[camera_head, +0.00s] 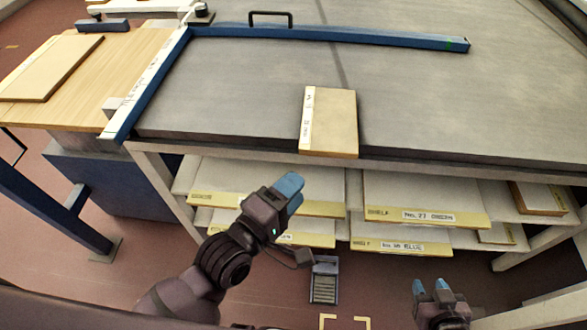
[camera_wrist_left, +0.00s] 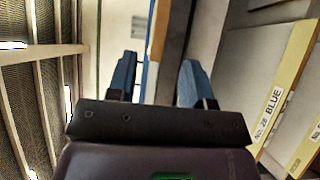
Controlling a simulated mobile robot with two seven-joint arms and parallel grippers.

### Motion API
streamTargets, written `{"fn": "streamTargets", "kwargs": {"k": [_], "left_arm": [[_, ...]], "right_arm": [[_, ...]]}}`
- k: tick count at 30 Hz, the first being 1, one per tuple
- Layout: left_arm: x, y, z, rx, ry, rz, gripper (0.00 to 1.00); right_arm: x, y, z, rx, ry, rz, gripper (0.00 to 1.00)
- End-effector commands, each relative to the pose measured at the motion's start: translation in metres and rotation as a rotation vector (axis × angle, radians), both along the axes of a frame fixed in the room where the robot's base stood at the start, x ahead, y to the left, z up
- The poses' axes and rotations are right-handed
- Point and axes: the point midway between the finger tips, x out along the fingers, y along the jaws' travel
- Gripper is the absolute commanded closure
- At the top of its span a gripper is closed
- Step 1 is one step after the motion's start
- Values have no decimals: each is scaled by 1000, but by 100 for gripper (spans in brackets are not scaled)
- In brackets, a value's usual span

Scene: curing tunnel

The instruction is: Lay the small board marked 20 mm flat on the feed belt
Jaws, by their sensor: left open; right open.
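A small tan board (camera_head: 335,125) with a white label strip along its left side lies flat on the grey bench top (camera_head: 230,90), at its front edge. Its label is too small to read, so I cannot confirm 20 mm. My left gripper (camera_head: 292,193) is open and empty, below and in front of this board, apart from it. In the left wrist view its blue fingers (camera_wrist_left: 157,80) stand apart, with a tan edge beyond them. My right gripper (camera_head: 430,287) is open and empty, low at the right. I cannot tell which surface is the feed belt.
A blue rail (camera_head: 330,37) and a labelled side strip (camera_head: 150,85) border the bench top. Shelves below hold labelled panels (camera_head: 425,200). A larger board (camera_head: 48,68) lies on a wooden table (camera_head: 120,70) at left. A grey slotted box (camera_head: 323,282) stands on the floor.

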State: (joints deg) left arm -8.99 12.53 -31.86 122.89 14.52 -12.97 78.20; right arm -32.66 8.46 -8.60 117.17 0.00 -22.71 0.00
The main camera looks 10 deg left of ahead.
Motion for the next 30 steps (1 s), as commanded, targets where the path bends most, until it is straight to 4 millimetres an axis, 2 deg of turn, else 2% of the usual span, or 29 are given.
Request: {"fn": "streamTargets", "kwargs": {"k": [9, 11, 14, 20, 27, 30], "left_arm": [[-2, 2, -1, 7, -1, 3, 53], [-2, 6, -5, 34, -7, 13, 53], [-3, 22, -20, 147, -26, 51, 53], [-15, 85, -77, 605, -74, 141, 53], [-58, 171, -144, 1213, -67, 108, 53], [-79, 201, -163, 1411, -53, 56, 53]], "right_arm": [[-1, -1, 1, -4, -1, 3, 57], [-1, -1, 1, -4, 0, 3, 57], [-2, -1, 1, -3, 2, 2, 57], [-3, -1, 0, 0, 3, -2, 57], [-2, 2, 1, 7, 1, -7, 57], [-2, 2, 1, 7, 1, -7, 57]]}}
